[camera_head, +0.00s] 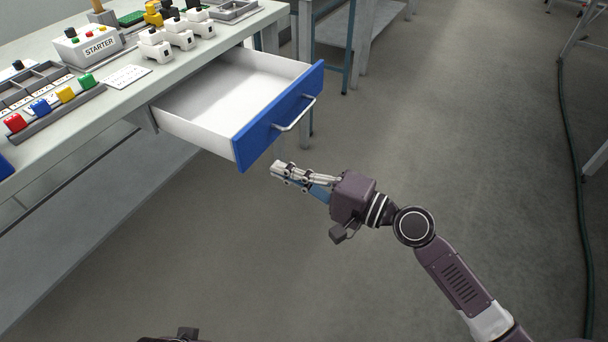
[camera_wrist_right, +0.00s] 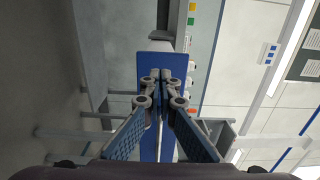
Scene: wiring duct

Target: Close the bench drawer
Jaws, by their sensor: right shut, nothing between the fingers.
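The bench drawer (camera_head: 282,115) is pulled well out from under the bench top. It has a blue front with a silver bar handle (camera_head: 296,115) and a white, empty inside. My right gripper (camera_head: 276,166) is shut and empty, just in front of the drawer front near its lower near corner, to the near side of the handle. In the right wrist view the shut fingertips (camera_wrist_right: 163,74) lie over the blue drawer front (camera_wrist_right: 149,62); whether they touch it I cannot tell. My left gripper is not clearly in view; only a dark piece shows at the bottom edge.
The bench top (camera_head: 130,90) carries a white STARTER box (camera_head: 88,47), several white switch parts (camera_head: 178,34) and a rail of coloured blocks (camera_head: 52,102). Another bench (camera_head: 345,40) stands beyond the drawer. The floor (camera_head: 480,130) to the right is open, with a dark hose (camera_head: 577,150).

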